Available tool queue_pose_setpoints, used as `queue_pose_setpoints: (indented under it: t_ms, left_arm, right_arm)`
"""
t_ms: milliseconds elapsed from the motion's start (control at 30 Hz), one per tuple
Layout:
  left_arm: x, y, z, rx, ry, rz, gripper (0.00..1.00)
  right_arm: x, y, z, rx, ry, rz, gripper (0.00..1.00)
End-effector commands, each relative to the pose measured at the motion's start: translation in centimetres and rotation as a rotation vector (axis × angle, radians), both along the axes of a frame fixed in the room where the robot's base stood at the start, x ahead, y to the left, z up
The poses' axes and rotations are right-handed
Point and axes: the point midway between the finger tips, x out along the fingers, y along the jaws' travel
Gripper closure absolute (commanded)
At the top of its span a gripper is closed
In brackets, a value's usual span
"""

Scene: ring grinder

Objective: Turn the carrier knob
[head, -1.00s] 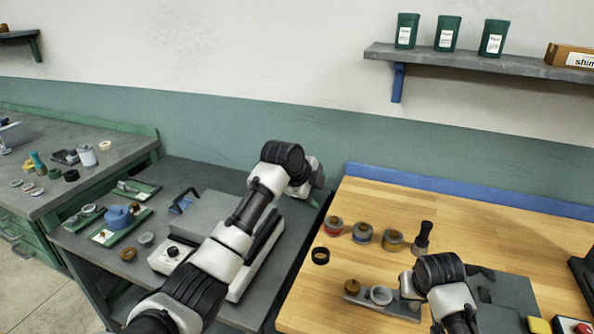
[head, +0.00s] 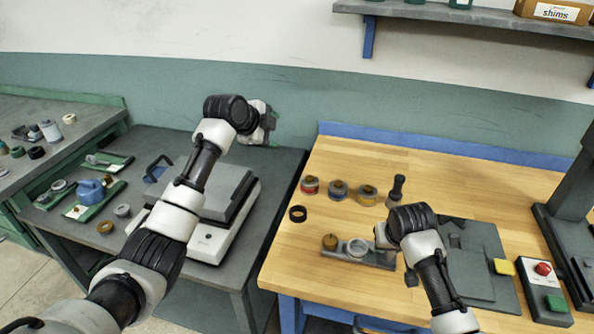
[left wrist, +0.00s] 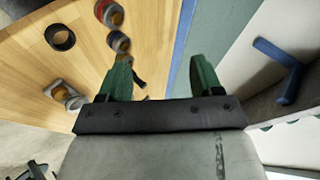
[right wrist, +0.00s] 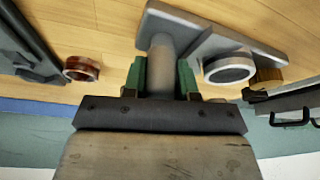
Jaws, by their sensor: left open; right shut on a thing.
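The grey carrier (head: 372,259) lies on the wooden bench, a flat plate with a pale ring (head: 358,247) and a brass-brown round piece (head: 330,242) on it. In the right wrist view the carrier plate (right wrist: 215,45) has a grey cylindrical knob (right wrist: 160,62) at one end. My right gripper (right wrist: 160,80) is shut on this knob, with its green fingers on both sides. In the head view my right wrist hides the knob. My left gripper (head: 270,125) is open and empty, raised near the wall; its spread green fingers also show in the left wrist view (left wrist: 160,78).
Three coloured round pots (head: 338,190), a dark ring (head: 298,214) and a dark upright tool (head: 396,190) stand behind the carrier. A dark mat (head: 480,260) and a button box (head: 543,285) are at right. A scale-like machine (head: 205,240) stands on the grey table.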

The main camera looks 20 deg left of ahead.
Motion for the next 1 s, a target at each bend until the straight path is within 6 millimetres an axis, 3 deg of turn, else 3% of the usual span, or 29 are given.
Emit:
queue_pose_setpoints:
  t_ms: [67,167,300,400,500,700,867,1000]
  left_arm:
    - [-0.2,-1.3,-0.4,0.013,0.030,-0.029,0.34]
    - [-1.1,-4.8,-1.9,0.062,0.120,-0.112,0.34]
    - [-3.9,-11.3,-4.8,0.192,0.317,-0.282,0.34]
    - [-6.5,-14.7,-6.5,0.306,0.457,-0.391,0.34]
    - [-8.8,-17.0,-7.7,0.412,0.573,-0.471,0.34]
    - [-11.3,-18.7,-8.9,0.535,0.696,-0.544,0.34]
    - [-11.6,-18.8,-10.6,0.549,0.713,-0.551,0.34]
    - [-11.6,-18.8,-13.2,0.549,0.713,-0.550,0.34]
  right_arm:
    - [0.1,0.0,0.2,0.002,-0.004,0.000,1.00]
    - [0.1,0.0,0.2,0.002,-0.004,0.000,1.00]
    - [0.1,0.0,0.2,0.002,-0.004,0.000,1.00]
    - [0.1,0.0,0.2,0.002,-0.004,-0.001,1.00]
    - [0.1,0.0,0.2,0.002,-0.004,-0.001,1.00]
    - [0.1,0.1,0.2,0.002,-0.004,0.000,1.00]
    - [0.1,0.1,0.2,0.002,-0.004,0.000,1.00]
    - [0.1,0.1,0.2,0.002,-0.004,0.000,1.00]
